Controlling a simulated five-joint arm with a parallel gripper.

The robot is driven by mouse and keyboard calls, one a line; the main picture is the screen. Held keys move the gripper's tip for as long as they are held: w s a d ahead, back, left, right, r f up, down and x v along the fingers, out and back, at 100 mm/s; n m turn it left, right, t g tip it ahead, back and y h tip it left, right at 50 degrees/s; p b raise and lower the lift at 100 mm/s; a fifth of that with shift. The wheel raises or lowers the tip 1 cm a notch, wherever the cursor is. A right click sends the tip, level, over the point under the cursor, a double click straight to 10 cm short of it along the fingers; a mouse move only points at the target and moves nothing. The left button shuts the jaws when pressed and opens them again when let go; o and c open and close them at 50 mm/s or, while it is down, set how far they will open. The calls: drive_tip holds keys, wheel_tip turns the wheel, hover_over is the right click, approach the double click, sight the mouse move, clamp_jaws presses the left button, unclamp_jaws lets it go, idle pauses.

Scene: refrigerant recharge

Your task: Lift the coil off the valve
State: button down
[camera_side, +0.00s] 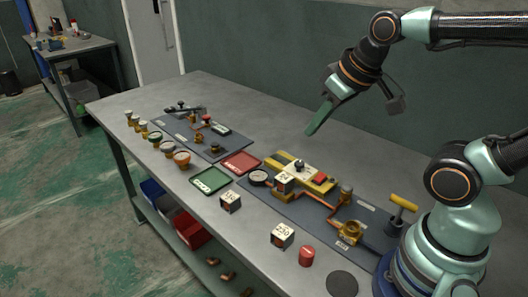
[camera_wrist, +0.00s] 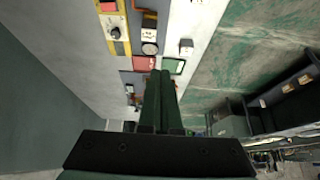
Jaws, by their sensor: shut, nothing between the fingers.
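The coil (camera_side: 284,183) looks like a small pale and dark cube with a label. It sits at the front of a yellow-marked assembly on a dark mat; the valve under it is mostly hidden. My gripper (camera_side: 312,132) is shut and empty, with green fingers pointing down and left, high above the table behind the assembly. In the wrist view my gripper (camera_wrist: 165,73) shows its fingers together, pointing toward the trays and apart from the coil.
Two similar loose cubes (camera_side: 230,201) (camera_side: 282,237) stand on the table's front side. A red tray (camera_side: 257,155) and a green tray (camera_side: 194,182) lie left of the assembly. A red cylinder (camera_side: 306,257) and yellow-handled tool (camera_side: 403,203) stand right. The table's back strip is clear.

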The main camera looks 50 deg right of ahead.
drive_tip(key=shift+c, duration=1.2)
unclamp_jaws()
drive_tip(key=m+g, duration=0.6)
drive_tip(key=m, duration=1.2)
hover_over(284, 177)
wheel_tip(284, 177, down, 9)
drive_tip(key=f, duration=0.6)
drive_tip(key=shift+s+a, duration=0.1)
drive_tip(key=shift+a, duration=0.1)
drive_tip(key=shift+d+f, duration=0.2)
drive_tip(key=shift+f, duration=2.8)
